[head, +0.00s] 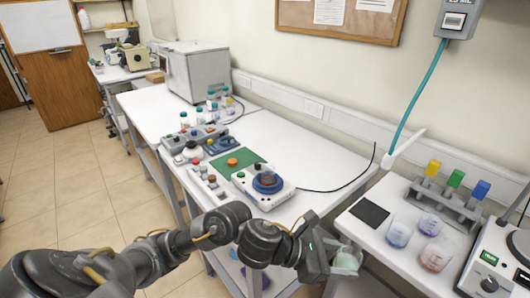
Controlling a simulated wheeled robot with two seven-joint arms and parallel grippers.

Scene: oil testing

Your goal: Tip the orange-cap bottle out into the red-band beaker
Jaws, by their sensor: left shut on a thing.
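My left gripper (322,250) is in front of the gap between the two tables, to the left of the beakers. It is shut, and a pale translucent container (346,263) shows at its fingers; I cannot tell its cap or label. Three clear beakers stand on the right table: one with purple contents at the back (430,224), one with bluish contents at the left (399,234), and one with reddish contents in front (437,257). Red bands are too small to make out. An orange round piece (232,161) lies on the green mat (245,164). My right gripper is not in view.
A grey rack (447,200) with yellow, green and blue tops stands behind the beakers. A dark square pad (369,212) lies left of them. A white instrument (493,262) stands at the right edge. Several small bottles and a control panel (194,139) are on the left table.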

